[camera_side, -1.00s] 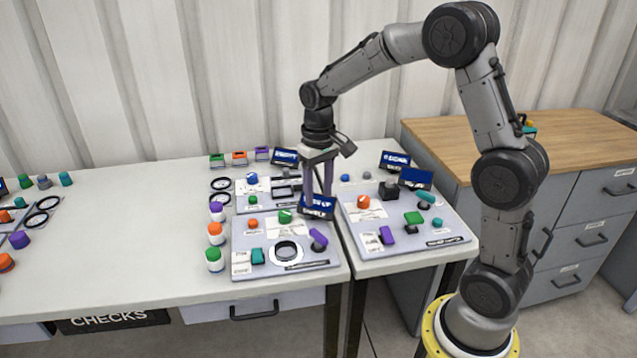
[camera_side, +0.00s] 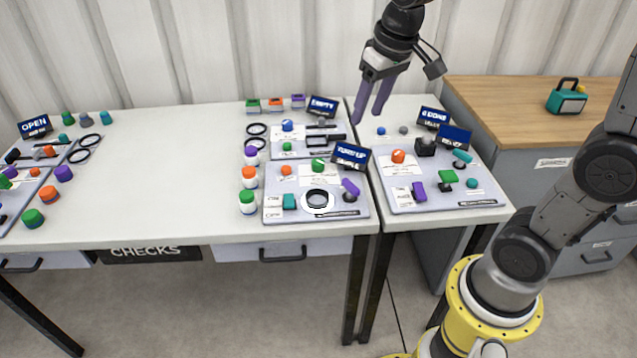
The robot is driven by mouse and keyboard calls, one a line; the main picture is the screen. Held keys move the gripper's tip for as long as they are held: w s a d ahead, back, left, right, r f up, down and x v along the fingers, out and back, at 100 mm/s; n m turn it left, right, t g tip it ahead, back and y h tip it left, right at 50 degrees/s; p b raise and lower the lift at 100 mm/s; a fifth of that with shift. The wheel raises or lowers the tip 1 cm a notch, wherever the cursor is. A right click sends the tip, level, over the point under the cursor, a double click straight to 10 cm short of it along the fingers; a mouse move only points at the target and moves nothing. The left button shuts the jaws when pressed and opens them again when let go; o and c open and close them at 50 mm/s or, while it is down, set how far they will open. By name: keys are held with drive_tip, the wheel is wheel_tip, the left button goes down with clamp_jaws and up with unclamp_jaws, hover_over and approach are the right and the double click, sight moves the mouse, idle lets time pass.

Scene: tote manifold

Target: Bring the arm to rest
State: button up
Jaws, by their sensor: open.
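My gripper (camera_side: 367,117) hangs at the upper middle, near the gap between the two white tables. Its two purple fingers are apart with nothing between them. It points down and is slightly tilted. The fingertips look above the tabletop, behind the front boards; their exact height I cannot tell. The upper part of my arm is cut off by the top edge of the view.
A board with a black ring (camera_side: 317,199) lies left of the gap. A board with several coloured parts (camera_side: 437,204) lies right of it. Upright signs (camera_side: 351,157) stand near the gripper. A wooden-topped cabinet (camera_side: 500,97) carries a teal box (camera_side: 567,101). Free tabletop (camera_side: 160,150) lies left.

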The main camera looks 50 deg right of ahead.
drive_tip(key=s+a+f+n+t, duration=0.1)
drive_tip(key=s+a, duration=0.1)
drive_tip(key=s, duration=0.6)
drive_tip(key=s+a+f+n+t, duration=0.1)
drive_tip(key=s+a+t, duration=0.1)
drive_tip(key=s, duration=0.7)
drive_tip(key=w+r, duration=0.4)
drive_tip(key=w, duration=0.1)
drive_tip(key=m+g, duration=0.3)
drive_tip(key=g, duration=0.3)
hover_over(351, 184)
wheel_tip(351, 184, down, 13)
wheel_tip(351, 184, down, 13)
drive_tip(key=shift+f, duration=0.1)
clamp_jaws()
